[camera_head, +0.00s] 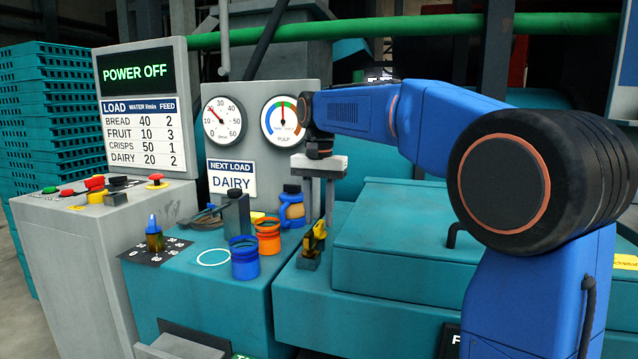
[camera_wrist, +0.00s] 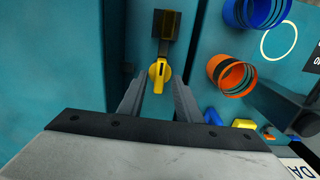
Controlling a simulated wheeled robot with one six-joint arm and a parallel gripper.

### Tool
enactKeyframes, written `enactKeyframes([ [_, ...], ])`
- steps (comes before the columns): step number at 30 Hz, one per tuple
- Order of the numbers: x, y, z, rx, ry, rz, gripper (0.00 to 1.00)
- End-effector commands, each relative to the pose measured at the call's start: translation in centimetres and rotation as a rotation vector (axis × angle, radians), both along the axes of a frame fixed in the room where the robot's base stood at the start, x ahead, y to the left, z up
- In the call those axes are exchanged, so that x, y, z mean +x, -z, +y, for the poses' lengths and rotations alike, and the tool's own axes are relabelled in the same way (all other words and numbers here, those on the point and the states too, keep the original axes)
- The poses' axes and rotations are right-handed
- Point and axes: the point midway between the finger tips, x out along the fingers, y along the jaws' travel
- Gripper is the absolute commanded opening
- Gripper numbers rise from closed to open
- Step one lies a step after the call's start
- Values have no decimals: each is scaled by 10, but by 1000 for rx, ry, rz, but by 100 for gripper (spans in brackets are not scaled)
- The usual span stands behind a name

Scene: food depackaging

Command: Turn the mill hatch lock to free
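The mill hatch lock (camera_head: 313,241) is a yellow turning handle on a dark block. It sits on the teal mill housing at the left edge of the raised hatch lid (camera_head: 400,243). In the wrist view, the yellow handle (camera_wrist: 159,74) lies in line with the gap between my fingertips, with its dark block (camera_wrist: 166,30) beyond. My gripper (camera_head: 319,220) points down above the lock. It is open and empty, with its two grey fingers (camera_wrist: 157,85) apart. I cannot tell whether the tips reach down beside the handle.
A panel (camera_head: 138,72) reads POWER OFF; a sign (camera_head: 232,178) reads NEXT LOAD DAIRY.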

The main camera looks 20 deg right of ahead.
Motion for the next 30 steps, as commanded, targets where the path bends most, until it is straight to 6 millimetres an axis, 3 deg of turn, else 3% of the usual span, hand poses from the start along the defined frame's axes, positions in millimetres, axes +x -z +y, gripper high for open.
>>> enactKeyframes([
  [21,1,-135,0,1,0,-3,31],
  [30,0,-163,0,0,1,0,31],
])
